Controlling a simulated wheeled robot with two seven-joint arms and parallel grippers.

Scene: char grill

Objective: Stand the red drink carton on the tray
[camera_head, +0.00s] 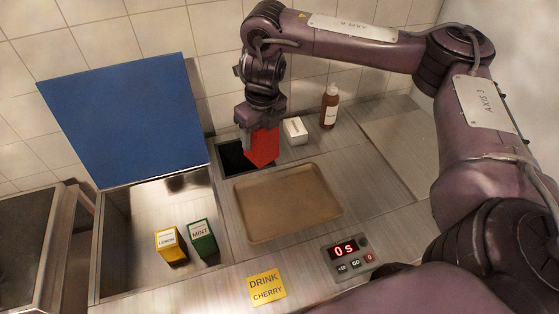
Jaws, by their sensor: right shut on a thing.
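The red drink carton (262,147) is held in my right gripper (260,122), which points down from above and is shut on it. The carton is in front of a dark square opening in the counter, just beyond the back-left edge of the tray. Its lower end is close to the tray's rim; I cannot tell whether it touches anything. The brown tray (290,203) lies flat on the counter and is empty. My left gripper is not in view.
A steel bin (135,245) with a raised blue lid (130,120) holds a yellow lemon carton (170,245) and a green mint carton (202,237). A white box (295,131) and brown bottle (329,106) stand behind. A timer (350,256) and yellow "DRINK CHERRY" card (267,288) are in front.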

